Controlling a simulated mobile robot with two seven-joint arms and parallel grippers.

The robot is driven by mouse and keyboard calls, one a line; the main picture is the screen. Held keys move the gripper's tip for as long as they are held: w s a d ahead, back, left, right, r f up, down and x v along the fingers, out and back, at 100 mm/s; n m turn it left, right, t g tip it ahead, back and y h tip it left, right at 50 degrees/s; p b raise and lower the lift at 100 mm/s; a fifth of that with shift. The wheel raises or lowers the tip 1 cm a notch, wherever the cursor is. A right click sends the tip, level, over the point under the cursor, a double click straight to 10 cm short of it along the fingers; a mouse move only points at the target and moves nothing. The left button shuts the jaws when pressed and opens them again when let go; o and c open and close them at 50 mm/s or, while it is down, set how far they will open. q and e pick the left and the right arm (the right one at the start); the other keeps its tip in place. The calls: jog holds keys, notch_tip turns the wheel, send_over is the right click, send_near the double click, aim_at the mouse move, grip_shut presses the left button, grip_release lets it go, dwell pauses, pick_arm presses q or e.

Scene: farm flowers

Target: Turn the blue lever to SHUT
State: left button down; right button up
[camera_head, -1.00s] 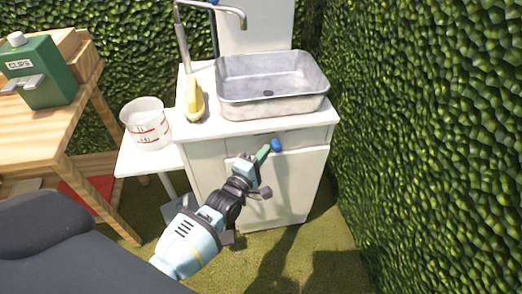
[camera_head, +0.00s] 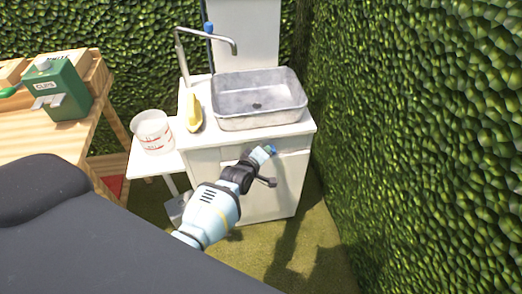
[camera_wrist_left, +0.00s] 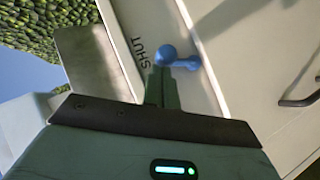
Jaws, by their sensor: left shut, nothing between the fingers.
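The blue lever (camera_head: 273,149) is on the upper front of the white sink cabinet (camera_head: 262,190). In the left wrist view the lever (camera_wrist_left: 166,55) shows a round blue knob with a short arm to its right. The knob lies close beside the printed word SHUT (camera_wrist_left: 143,52). My left gripper (camera_head: 264,153) is shut and empty, its fingertips right at the lever. In the left wrist view the fingers (camera_wrist_left: 160,82) reach up to the knob and overlap its lower edge; I cannot tell whether they touch it. My right gripper is not in view.
A metal sink basin (camera_head: 258,120) and a yellow object (camera_head: 194,112) are on the cabinet top. A measuring bucket (camera_head: 152,132) stands on a low side shelf. A wooden table with a green CLIPS box (camera_head: 58,88) is left. A hedge (camera_head: 430,150) closes the right side.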

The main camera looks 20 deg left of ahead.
pick_arm(q)
jog(key=shift+w+d+m+g+y+p, duration=0.3)
jog(key=shift+w+d+m+g+p, duration=0.15)
jog(key=shift+d, duration=0.2)
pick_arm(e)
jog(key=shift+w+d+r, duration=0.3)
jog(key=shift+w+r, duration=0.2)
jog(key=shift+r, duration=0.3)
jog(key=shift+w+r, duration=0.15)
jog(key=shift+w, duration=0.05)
